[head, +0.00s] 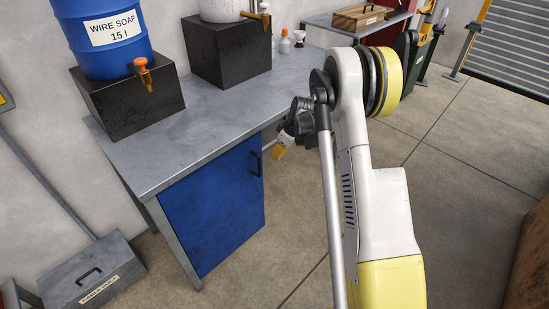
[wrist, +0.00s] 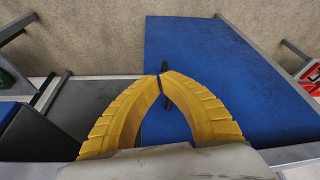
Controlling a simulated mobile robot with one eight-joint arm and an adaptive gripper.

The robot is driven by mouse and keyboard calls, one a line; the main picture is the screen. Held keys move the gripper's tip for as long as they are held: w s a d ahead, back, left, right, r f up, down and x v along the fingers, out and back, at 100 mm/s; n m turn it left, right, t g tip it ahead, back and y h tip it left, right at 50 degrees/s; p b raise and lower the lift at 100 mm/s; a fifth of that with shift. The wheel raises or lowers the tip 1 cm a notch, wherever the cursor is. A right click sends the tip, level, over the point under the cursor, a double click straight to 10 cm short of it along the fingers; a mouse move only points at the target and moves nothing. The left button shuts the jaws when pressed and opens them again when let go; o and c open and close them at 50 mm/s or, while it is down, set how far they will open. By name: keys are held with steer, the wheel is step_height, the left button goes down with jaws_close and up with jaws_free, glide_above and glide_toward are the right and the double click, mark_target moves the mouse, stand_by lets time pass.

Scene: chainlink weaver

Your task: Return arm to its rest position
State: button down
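My white and yellow arm (head: 352,150) rises through the right half of the head view. My gripper (wrist: 161,75) shows two curved yellow fingers whose tips meet in the wrist view. They look shut with nothing clearly held. In the head view the gripper (head: 280,150) is mostly hidden by the arm, at the right of the blue cabinet door. The door's black handle (wrist: 166,92) shows behind the fingers in the wrist view. In the head view the handle (head: 257,164) looks apart from the gripper.
A grey metal workbench (head: 195,135) carries a blue wire soap drum (head: 103,55) on a black block. The blue cabinet door (head: 212,205) below is closed. A grey cable duct box (head: 85,272) stands at lower left. A second bench (head: 330,22) is behind.

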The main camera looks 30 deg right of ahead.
steer(key=s+a+r+m, duration=0.1)
steer(key=s+a+r, duration=0.2)
steer(key=s+r, duration=0.35)
steer(key=s+a+r+m+t+h+p, duration=0.1)
steer(key=s+a+r, duration=0.25)
steer(key=r, duration=0.65)
steer(key=s+a+r+m, duration=0.1)
steer(key=s+a+r, duration=0.3)
steer(key=r, duration=0.4)
steer(key=s+a+r+m+t, duration=0.1)
steer(key=s+a, duration=0.2)
steer(key=s, duration=0.6)
steer(key=s+a+r+m+t+h, duration=0.1)
steer(key=s+a+m, duration=0.1)
steer(key=s, duration=0.8)
steer(key=shift+a+r+m, duration=0.15)
steer(key=shift+a+m, duration=0.15)
steer(key=shift+a, duration=0.15)
steer(key=shift+s, duration=0.1)
